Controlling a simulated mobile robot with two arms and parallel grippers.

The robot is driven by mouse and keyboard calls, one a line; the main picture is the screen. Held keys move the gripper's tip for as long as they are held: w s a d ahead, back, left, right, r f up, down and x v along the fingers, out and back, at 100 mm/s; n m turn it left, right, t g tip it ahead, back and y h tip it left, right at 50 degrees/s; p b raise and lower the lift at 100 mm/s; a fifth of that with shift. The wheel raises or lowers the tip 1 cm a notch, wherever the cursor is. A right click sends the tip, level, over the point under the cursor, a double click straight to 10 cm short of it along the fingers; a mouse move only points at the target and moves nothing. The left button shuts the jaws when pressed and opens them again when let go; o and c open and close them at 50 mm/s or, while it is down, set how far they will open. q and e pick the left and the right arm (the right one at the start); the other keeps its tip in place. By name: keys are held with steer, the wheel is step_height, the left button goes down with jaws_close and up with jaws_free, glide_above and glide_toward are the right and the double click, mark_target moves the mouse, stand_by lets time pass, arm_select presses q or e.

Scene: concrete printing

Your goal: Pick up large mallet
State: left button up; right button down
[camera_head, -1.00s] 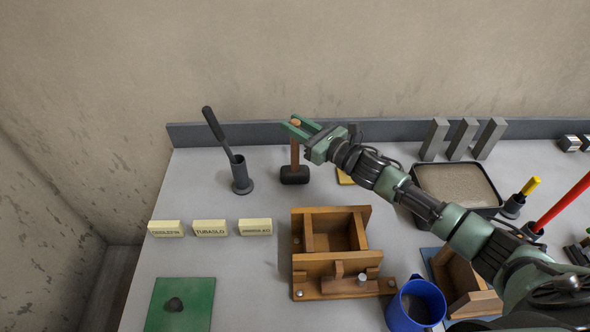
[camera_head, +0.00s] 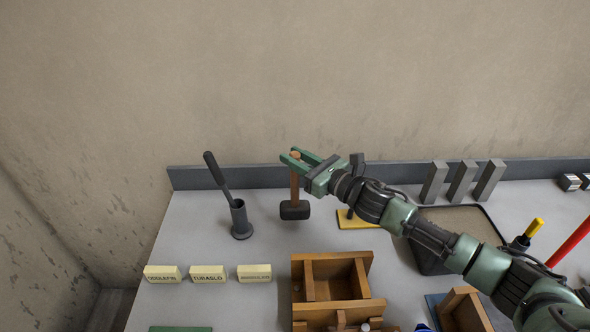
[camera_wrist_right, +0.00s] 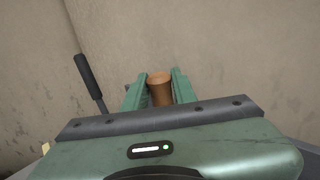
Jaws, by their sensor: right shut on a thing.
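The large mallet has a black head (camera_head: 295,210) and a brown wooden handle (camera_head: 295,182). It hangs upright, head down, at the back of the table and appears to be slightly above the surface. My right gripper (camera_head: 296,156) is shut on the mallet's handle near its top end. In the right wrist view the round handle end (camera_wrist_right: 160,88) sits between the two green fingers. The mallet's head is hidden in that view. My left gripper is not in view.
A dark holder (camera_head: 241,220) with a black-handled tool stands left of the mallet. A yellow-based tool (camera_head: 357,222) lies to its right. A wooden mould (camera_head: 308,297) and labelled blocks (camera_head: 208,273) are in front. Grey bars (camera_head: 462,182) and a sand tray (camera_head: 425,258) are further right.

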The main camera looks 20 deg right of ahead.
step_height(320, 180, up, 16)
steer(key=p, duration=0.1)
steer(key=shift+r, duration=0.2)
stand_by(0.7)
